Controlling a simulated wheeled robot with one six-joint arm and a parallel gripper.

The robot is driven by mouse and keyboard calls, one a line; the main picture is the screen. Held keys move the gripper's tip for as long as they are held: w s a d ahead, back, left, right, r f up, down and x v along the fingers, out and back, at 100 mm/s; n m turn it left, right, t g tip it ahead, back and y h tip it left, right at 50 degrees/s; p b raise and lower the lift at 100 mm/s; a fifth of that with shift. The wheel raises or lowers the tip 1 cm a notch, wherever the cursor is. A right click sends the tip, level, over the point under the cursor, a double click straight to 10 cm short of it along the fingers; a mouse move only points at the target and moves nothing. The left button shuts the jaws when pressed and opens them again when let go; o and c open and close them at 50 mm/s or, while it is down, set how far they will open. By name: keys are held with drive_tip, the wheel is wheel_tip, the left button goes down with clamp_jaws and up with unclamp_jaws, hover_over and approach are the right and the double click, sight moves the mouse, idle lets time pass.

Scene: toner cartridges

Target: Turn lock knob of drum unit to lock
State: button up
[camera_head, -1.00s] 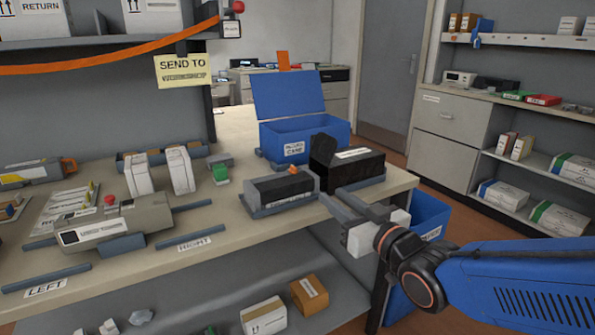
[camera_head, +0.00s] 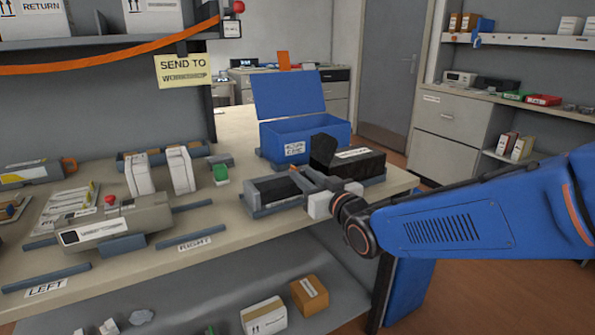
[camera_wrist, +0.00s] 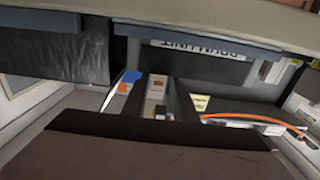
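A dark grey unit with a black top (camera_head: 270,188) sits in a grey cradle at the right part of the bench, and I take it for the drum unit. A small orange knob (camera_head: 293,169) shows at its back right end, mostly covered by my gripper. My gripper (camera_head: 304,180) is at that end, its two fingers seeming apart. I cannot tell whether they touch the knob. In the wrist view a dark block fills the bottom, and an upside-down label (camera_wrist: 200,50) seems to read DRUM UNIT.
A black unit with a white label (camera_head: 352,154) stands just behind my gripper. An open blue bin (camera_head: 320,135) is behind it. A grey machine with a red button (camera_head: 110,225) stands at left. Bare bench lies in front of the cradle.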

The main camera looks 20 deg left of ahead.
sight(296, 169)
drive_tip(key=shift+x, duration=2.15)
clamp_jaws()
drive_tip(key=shift+s+a+m+t+h, duration=0.1)
drive_tip(key=shift+s+m+t+h, duration=0.05)
drive_tip(key=shift+m+t+h, duration=0.4)
drive_tip(key=shift+s+a+m+t+h, duration=0.1)
drive_tip(key=shift+a+m+t+h, duration=0.1)
drive_tip(key=shift+m+t+h, duration=0.8)
drive_tip(key=shift+a+m+t+h, duration=0.1)
drive_tip(key=shift+m+t+h, duration=0.8)
drive_tip(key=shift+h, duration=0.65)
drive_tip(key=shift+m+t+h, duration=0.25)
drive_tip(key=shift+m+h, duration=0.4)
drive_tip(key=shift+h, duration=0.25)
